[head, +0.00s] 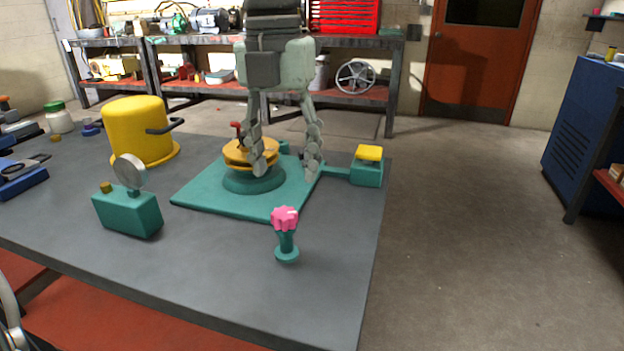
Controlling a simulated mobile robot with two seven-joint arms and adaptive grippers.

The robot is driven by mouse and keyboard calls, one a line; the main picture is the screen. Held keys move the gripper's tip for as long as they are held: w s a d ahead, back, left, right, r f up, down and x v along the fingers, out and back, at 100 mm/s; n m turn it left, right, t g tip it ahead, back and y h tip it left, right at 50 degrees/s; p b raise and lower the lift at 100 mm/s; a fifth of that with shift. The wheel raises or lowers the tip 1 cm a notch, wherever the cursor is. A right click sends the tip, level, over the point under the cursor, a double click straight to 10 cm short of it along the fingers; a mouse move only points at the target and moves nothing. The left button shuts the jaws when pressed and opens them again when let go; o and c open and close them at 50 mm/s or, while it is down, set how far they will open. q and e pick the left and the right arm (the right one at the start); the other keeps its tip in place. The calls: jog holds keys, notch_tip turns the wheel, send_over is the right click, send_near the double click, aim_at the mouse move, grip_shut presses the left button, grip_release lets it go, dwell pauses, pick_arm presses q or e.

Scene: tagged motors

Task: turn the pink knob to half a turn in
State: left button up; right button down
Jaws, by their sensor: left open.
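The pink knob (285,219) is lobed and has a small pale mark on its top. It sits on a teal stem with a round foot, near the front right of the grey table (215,270). My left gripper (286,165) hangs down from the top of the picture with its fingers apart. It is above and behind the knob in the picture, apart from it and empty. Its left finger partly hides a yellow disc on a round teal mount (252,183). My right gripper is not in view.
The mount stands on a teal plate (200,195) joined to a teal block with a yellow top (368,154). A teal box with a round dial (128,212) stands left, before a yellow pot (137,130). The table is clear around the knob.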

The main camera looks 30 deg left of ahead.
aim_at(284, 213)
pick_arm(q)
jog(key=shift+a+f, duration=0.1)
jog(key=f, duration=0.6)
jog(key=shift+s, duration=0.25)
jog(key=shift+w+f, duration=0.1)
jog(key=shift+f, duration=0.55)
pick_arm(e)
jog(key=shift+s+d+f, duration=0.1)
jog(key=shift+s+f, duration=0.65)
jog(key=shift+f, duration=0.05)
pick_arm(q)
jog(key=shift+c, duration=1.1)
jog(key=c, duration=0.9)
